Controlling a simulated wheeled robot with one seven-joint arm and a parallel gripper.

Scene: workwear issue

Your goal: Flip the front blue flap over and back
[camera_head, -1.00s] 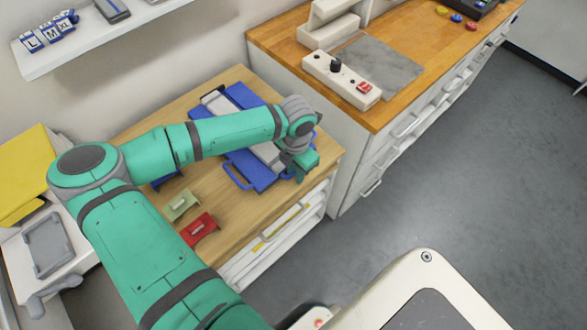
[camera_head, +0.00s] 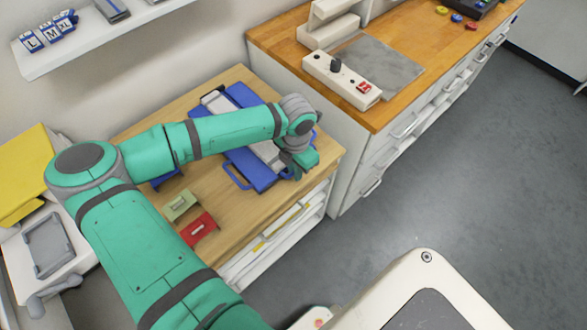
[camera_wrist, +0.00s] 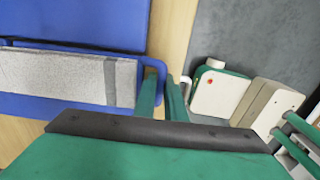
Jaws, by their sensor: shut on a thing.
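The blue flap frame (camera_head: 262,182) lies on the wooden table with a grey textured slab (camera_head: 268,152) along it. A blue loop handle (camera_head: 236,178) sticks out at its left end. My gripper (camera_head: 292,172) is at the right, front end of the frame, and my arm hides part of it. In the wrist view my gripper's green fingers (camera_wrist: 165,90) are close together at the blue loop (camera_wrist: 155,66) beside the end of the grey slab (camera_wrist: 60,76). The fingers are shut on the front blue flap there; the contact itself is partly hidden. A larger blue plate (camera_wrist: 75,18) lies alongside.
A green piece (camera_head: 181,206) and a red piece (camera_head: 199,229) lie on the wooden table (camera_head: 228,222) to the left. A white cabinet with a control box (camera_head: 342,80) stands to the right. Open floor (camera_head: 440,190) lies in front.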

